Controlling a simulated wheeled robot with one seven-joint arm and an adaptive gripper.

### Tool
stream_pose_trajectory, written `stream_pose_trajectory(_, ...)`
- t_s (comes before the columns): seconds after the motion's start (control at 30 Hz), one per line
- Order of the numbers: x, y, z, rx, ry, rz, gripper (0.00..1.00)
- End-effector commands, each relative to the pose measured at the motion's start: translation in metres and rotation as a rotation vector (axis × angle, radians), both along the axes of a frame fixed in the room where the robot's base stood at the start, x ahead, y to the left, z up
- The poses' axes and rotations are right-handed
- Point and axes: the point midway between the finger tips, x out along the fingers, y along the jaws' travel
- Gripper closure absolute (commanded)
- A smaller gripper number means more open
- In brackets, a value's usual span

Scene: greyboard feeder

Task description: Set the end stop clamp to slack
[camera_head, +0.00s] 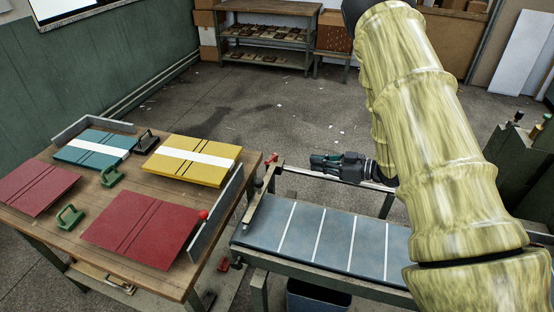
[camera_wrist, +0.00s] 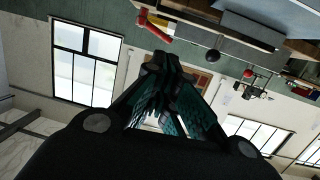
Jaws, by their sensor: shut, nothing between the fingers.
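A small red clamp handle (camera_head: 270,160) stands at the far left corner of the feeder, by the end of its rail; I take it to be the end stop clamp. Its exact setting is too small to tell. My gripper (camera_head: 314,162) is level above the far side of the feeder and points left toward the red handle, with a gap between them. In the wrist view my gripper (camera_wrist: 160,62) is shut and empty. A red handle (camera_wrist: 155,31) with a yellow part beside it shows just beyond the fingertips there, not touching them.
The feeder bed (camera_head: 318,235) is blue-grey with white stripes. The wooden table (camera_head: 75,205) at left holds red, teal and yellow boards, green-handled tools and a grey fence with a red knob (camera_head: 202,214). A red part (camera_head: 223,264) sits low between table and feeder. Floor behind is open.

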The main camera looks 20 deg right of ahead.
Motion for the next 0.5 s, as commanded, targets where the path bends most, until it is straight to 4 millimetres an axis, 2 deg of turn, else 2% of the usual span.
stream_pose_trajectory(0.27, 0.005, 0.007, -0.001, 0.000, 0.000, 0.003, 1.00)
stream_pose_trajectory(0.5, 0.026, 0.033, -0.005, -0.002, 0.001, 0.005, 1.00)
